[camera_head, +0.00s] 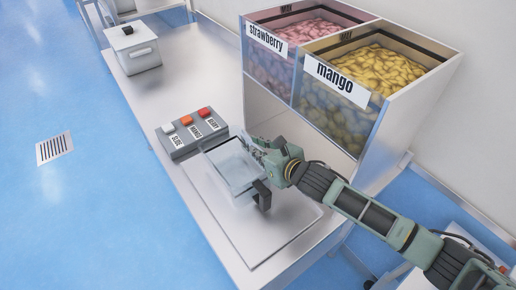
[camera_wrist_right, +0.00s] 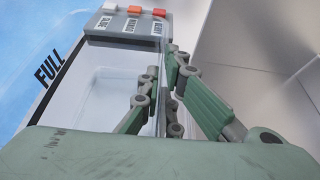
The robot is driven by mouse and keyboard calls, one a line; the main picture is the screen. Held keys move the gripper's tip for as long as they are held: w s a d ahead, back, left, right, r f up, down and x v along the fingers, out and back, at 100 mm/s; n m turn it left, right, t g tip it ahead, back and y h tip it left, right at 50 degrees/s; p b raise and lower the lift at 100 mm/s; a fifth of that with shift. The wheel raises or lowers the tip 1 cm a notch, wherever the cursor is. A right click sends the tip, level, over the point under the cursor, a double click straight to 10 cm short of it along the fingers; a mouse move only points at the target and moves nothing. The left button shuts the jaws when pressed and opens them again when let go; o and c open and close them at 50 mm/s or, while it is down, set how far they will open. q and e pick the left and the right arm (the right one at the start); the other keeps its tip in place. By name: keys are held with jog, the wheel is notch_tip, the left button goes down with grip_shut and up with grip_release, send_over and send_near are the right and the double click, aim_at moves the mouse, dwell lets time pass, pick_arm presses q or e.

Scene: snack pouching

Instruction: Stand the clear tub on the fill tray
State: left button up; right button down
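The clear tub (camera_head: 228,166) is over the back part of the flat grey fill tray (camera_head: 262,238), close to the button box, and looks upright. I cannot tell whether its base touches the tray. My right gripper (camera_head: 258,152) reaches in from the right to the tub's right wall. In the right wrist view my right gripper's fingers (camera_wrist_right: 160,85) straddle that clear wall and look closed on it. The inside of the tub (camera_wrist_right: 103,88) looks empty there. My left gripper is not in view.
A grey button box (camera_head: 190,134) with white, orange and red buttons stands behind the tub. The strawberry bin (camera_head: 270,70) and mango bin (camera_head: 340,110) rise behind the gripper. A lidded white container (camera_head: 137,50) stands at the counter's far end. The counter between is clear.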

jog(key=c, duration=2.4)
grip_release()
jog(key=shift+f, duration=0.1)
jog(key=o, duration=0.4)
jog(key=shift+s, duration=0.1)
jog(key=b+v, duration=0.2)
jog(key=v, duration=1)
